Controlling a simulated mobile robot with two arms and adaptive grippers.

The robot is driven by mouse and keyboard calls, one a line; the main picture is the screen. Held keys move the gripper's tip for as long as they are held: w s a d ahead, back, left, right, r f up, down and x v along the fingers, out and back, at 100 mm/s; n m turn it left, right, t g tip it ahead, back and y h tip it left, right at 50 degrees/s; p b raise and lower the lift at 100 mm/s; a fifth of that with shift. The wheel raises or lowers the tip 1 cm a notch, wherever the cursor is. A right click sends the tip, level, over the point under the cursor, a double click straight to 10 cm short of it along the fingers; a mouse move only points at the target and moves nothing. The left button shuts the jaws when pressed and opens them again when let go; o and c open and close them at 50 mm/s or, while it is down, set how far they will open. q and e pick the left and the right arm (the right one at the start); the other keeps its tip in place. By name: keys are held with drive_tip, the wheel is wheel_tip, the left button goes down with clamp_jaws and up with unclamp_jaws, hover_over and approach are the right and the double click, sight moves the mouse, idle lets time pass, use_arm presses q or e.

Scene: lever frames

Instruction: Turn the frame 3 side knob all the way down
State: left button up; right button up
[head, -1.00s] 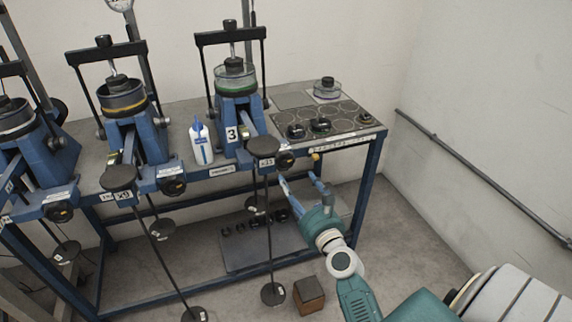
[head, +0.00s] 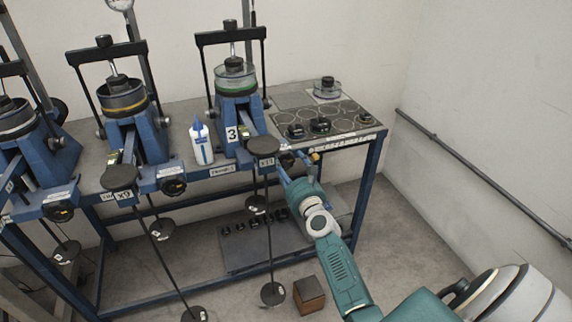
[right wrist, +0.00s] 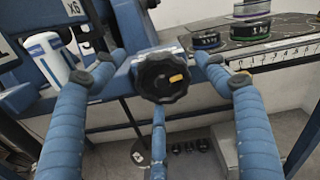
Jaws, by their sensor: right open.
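Frame 3 (head: 238,110) is the blue lever frame with the "3" label, in the right part of the head view. Its side knob (right wrist: 162,76) is black and lobed with a yellow mark, and shows in the middle of the right wrist view. In the head view the knob is mostly hidden by my right gripper (head: 296,160). My right gripper is open, with its blue padded fingers (right wrist: 165,80) on both sides of the knob and gaps between them and it. My left gripper is not in view.
Hanging weight rods with a black top disc (head: 262,146) stand just left of my right gripper. A white bottle (head: 201,143) is on the bench left of frame 3. Black weights (head: 320,125) lie on the mat at the right. A brown box (head: 309,294) is on the floor.

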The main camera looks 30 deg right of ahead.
drive_tip(key=shift+r, duration=0.15)
drive_tip(key=c, duration=1.1)
